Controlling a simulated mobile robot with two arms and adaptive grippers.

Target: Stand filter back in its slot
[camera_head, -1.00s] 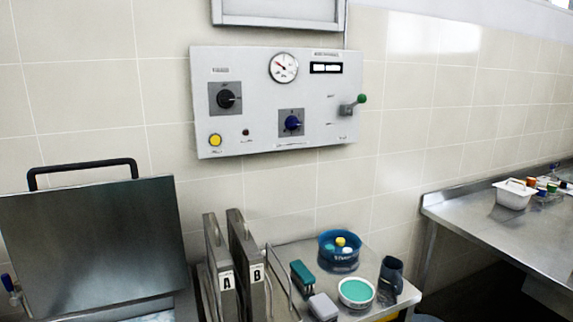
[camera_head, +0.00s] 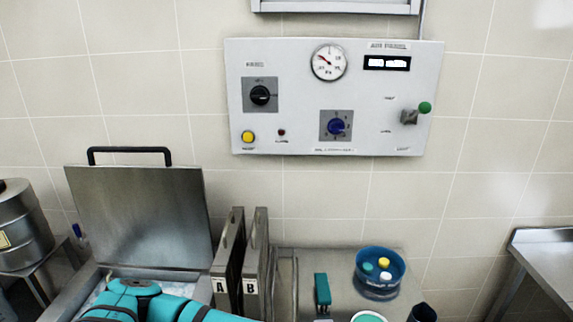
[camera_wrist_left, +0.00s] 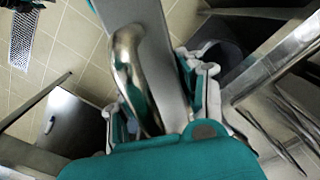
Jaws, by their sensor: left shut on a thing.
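My left gripper (camera_wrist_left: 163,98) shows in the left wrist view, shut on a grey metal piece (camera_wrist_left: 148,35) with a curved shiny handle, which I take to be the filter. Most of this piece runs out of the frame. In the head view, two upright narrow metal panels marked A (camera_head: 228,262) and B (camera_head: 256,264) stand side by side right of the vat. I cannot tell from here which slot is empty. My teal left arm (camera_head: 150,306) crosses the bottom of the head view, its gripper out of frame. My right gripper is not in view.
An open metal lid (camera_head: 140,215) stands behind the vat. A steel table right of the panels holds a blue tub (camera_head: 379,275), a teal-topped block (camera_head: 322,290) and a dark cup (camera_head: 422,312). A control panel (camera_head: 335,98) hangs on the wall. A metal drum (camera_head: 22,225) stands left.

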